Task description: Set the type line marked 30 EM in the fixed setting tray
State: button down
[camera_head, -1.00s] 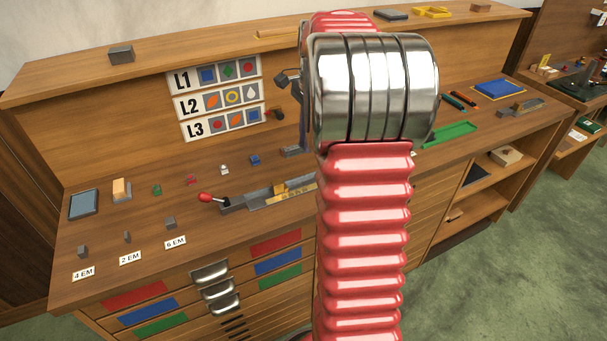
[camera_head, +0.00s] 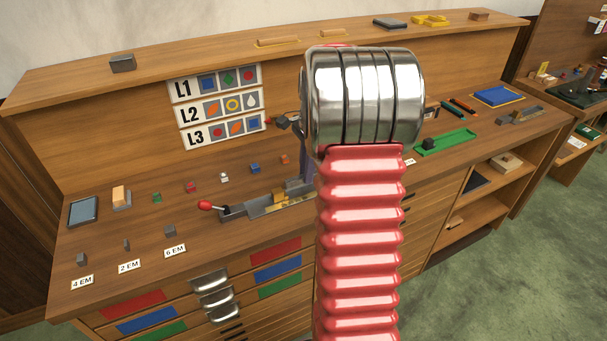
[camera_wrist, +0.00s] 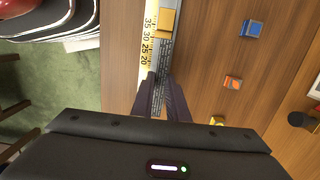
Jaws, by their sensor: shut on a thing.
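The setting tray (camera_head: 252,207) is a long grey metal channel with a red-knobbed lever, on the bench left of my arm. In the wrist view its pale scale (camera_wrist: 147,45) reads 35, 30, 25, 20. A brass block (camera_head: 279,196) sits in the tray; it also shows in the wrist view (camera_wrist: 168,20). My gripper (camera_wrist: 160,78) has its dark fingers over the scale, shut on a narrow grey type line (camera_wrist: 157,98) with fine dark marks. I cannot read a 30 EM mark on it, or tell whether it touches the tray. My arm hides most of it in the head view.
Small coloured blocks, including a blue one (camera_wrist: 253,29) and an orange one (camera_wrist: 233,82), stand beside the tray. Grey spacers stand behind EM labels (camera_head: 129,266) at the front left. A green tray (camera_head: 447,141) lies right of my arm. The bench's front edge is close.

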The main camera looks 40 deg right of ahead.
jog(key=shift+f, duration=0.25)
jog(key=shift+f, duration=0.5)
jog(key=c, duration=1.7)
grip_release()
jog(key=shift+c, duration=0.2)
notch_tip(320, 180, up, 13)
jog(key=d, duration=0.1)
jog(key=shift+s, duration=0.15)
